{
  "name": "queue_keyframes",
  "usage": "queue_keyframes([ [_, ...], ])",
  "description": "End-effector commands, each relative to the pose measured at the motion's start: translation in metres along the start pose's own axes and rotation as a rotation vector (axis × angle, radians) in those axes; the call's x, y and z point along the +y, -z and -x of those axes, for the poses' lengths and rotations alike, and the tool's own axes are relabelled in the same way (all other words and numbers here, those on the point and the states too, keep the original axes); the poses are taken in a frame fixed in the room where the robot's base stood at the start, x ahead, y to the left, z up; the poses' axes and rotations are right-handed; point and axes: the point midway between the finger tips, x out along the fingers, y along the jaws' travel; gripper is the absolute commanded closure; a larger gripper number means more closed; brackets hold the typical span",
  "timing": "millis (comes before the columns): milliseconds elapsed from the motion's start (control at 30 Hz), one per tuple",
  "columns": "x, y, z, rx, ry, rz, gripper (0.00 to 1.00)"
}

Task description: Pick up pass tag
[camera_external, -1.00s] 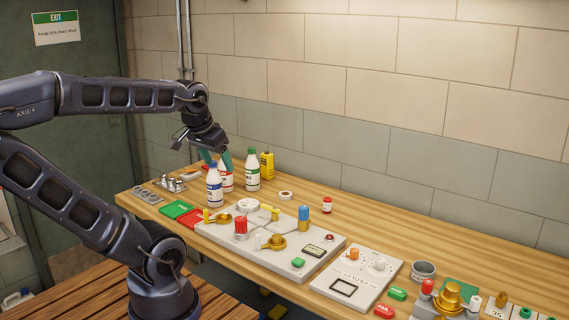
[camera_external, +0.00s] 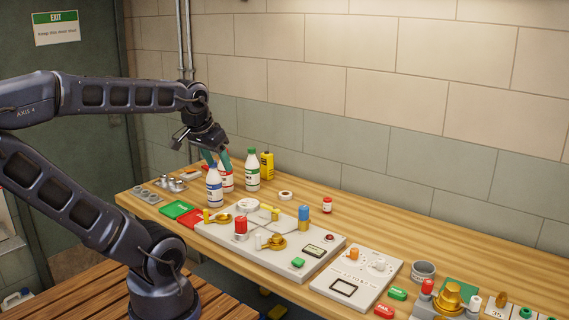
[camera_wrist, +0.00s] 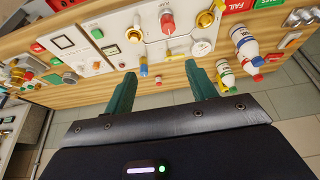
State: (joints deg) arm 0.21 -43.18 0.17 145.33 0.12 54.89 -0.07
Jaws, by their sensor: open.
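A small green tag (camera_external: 397,294), its lettering too small to read, lies flat on the bench to the right of the smaller grey panel. I take it for the pass tag; a green piece near that panel in the wrist view (camera_wrist: 37,47) appears to be the same one. A similar red tag (camera_external: 384,310) lies beside it, nearer the front edge. My gripper (camera_external: 217,159) is open and empty above the left part of the bench, behind the bottles and far left of the green tag. Its two teal fingers stand apart in the wrist view (camera_wrist: 160,70).
A blue-capped bottle (camera_external: 214,186) and a green-capped bottle (camera_external: 252,170) stand near my gripper. The large panel (camera_external: 225,231) with valves and the smaller panel (camera_external: 388,270) lie between it and the green tag. A metal cup (camera_external: 424,270) stands near the tag. The back strip is mostly clear.

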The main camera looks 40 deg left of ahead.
Motion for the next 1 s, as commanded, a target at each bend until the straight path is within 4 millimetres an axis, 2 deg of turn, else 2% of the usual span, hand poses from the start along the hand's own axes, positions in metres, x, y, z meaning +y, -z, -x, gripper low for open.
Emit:
queue_keyframes([
  [167, 0.011, 0.015, -0.008, -0.012, 0.007, -0.064, 0.44],
  [367, 0.043, 0.05, -0.031, -0.04, 0.011, -0.241, 0.44],
  [700, 0.118, 0.099, -0.087, -0.081, -0.032, -0.569, 0.44],
  [1000, 0.196, 0.121, -0.143, -0.102, -0.126, -0.846, 0.44],
])
